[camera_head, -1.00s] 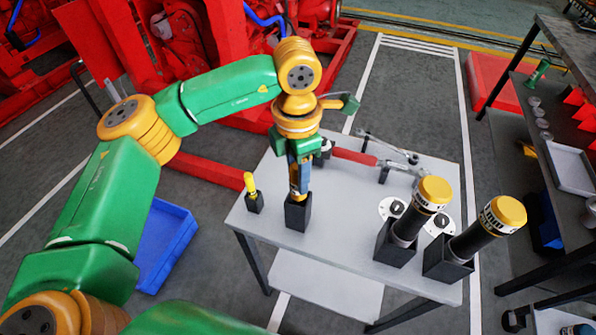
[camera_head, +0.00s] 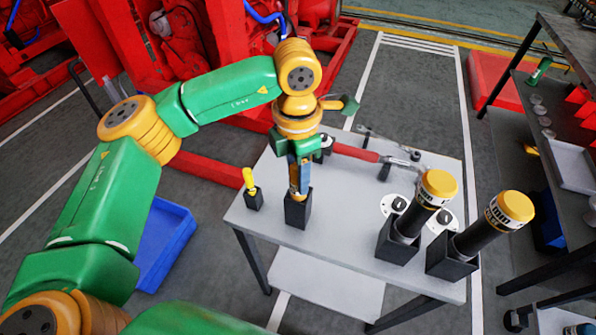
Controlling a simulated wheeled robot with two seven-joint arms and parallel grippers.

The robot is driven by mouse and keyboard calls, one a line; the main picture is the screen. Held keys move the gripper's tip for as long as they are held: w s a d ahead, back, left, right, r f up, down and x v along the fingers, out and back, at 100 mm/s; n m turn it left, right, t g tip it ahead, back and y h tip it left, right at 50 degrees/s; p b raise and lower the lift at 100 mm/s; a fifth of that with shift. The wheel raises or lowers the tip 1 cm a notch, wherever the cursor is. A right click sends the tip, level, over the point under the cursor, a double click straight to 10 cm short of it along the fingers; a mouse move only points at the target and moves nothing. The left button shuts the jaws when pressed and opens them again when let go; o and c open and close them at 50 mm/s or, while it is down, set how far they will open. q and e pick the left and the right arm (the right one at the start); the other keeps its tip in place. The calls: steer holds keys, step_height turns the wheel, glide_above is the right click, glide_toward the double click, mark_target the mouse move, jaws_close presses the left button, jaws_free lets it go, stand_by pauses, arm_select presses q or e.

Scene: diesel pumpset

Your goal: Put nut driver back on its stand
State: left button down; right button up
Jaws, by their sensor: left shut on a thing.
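My left gripper (camera_head: 299,158) points straight down over the white table and is shut on the nut driver (camera_head: 297,190). The nut driver is upright, with a yellow-orange part showing below the fingers. Its lower end is in or right at the mouth of a black square stand (camera_head: 297,213) near the table's left front. I cannot tell how deep it sits, and the gripper hides its upper part. My right gripper is not in view.
A small yellow-handled tool (camera_head: 249,179) stands in a small black holder to the left. Two large yellow-capped tools (camera_head: 437,188) (camera_head: 511,207) lean in black holders at right. A red-handled tool (camera_head: 357,152) lies behind. The white tabletop (camera_head: 340,225) is clear at front.

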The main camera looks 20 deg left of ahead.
arm_select(q)
steer(key=shift+f, duration=0.2)
steer(key=shift+c, duration=2)
jaws_free()
steer(key=shift+r, duration=0.1)
step_height(320, 180, up, 7)
steer(key=shift+s+r+b, duration=0.1)
steer(key=shift+b, duration=0.35)
